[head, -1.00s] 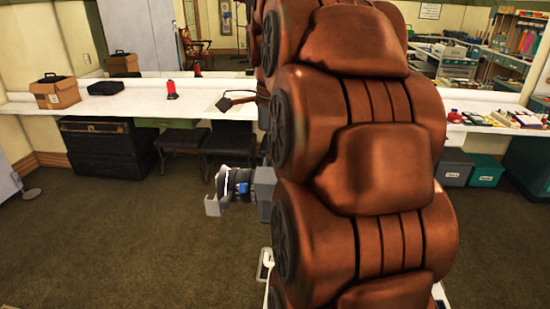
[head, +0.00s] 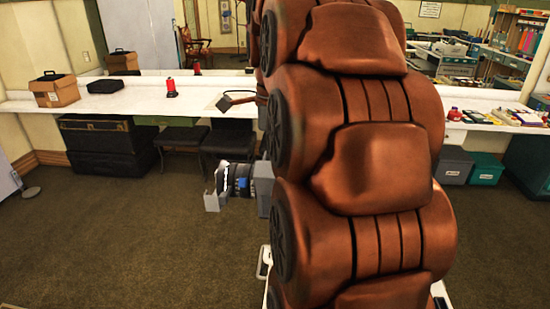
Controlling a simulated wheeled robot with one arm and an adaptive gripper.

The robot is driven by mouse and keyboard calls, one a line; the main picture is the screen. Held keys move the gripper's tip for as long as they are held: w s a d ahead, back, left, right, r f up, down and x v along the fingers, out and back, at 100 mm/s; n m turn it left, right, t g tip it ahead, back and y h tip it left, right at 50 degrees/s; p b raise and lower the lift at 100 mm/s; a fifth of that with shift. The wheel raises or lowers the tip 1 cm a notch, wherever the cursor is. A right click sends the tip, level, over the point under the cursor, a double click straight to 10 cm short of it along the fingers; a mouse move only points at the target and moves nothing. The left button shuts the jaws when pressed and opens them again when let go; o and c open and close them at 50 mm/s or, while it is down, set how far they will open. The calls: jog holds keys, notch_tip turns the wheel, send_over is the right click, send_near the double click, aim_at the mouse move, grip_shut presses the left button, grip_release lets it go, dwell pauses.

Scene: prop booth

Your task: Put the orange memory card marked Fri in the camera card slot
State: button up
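I cannot make out the orange memory card marked Fri or the camera card slot in this view. My large brown arm fills the middle and right of the picture and hides the centre of the counter.
A long white counter (head: 125,102) runs across the back. On it stand a cardboard box (head: 55,93), a black case (head: 105,87), a red spool-like item (head: 172,89) and, at right, several small colourful items (head: 495,116). Black trunks (head: 105,150), stools (head: 180,137) and bins (head: 486,170) stand below. Left floor is clear.

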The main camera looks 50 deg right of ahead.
jog(key=shift+f, duration=0.35)
jog(key=o, duration=1.1)
jog(key=shift+r, duration=0.1)
jog(key=shift+o, duration=0.2)
jog(key=shift+r, duration=0.1)
jog(key=shift+r+p, duration=0.65)
jog(key=shift+r, duration=1.6)
jog(key=shift+r+p, duration=1)
jog(key=shift+r, duration=0.15)
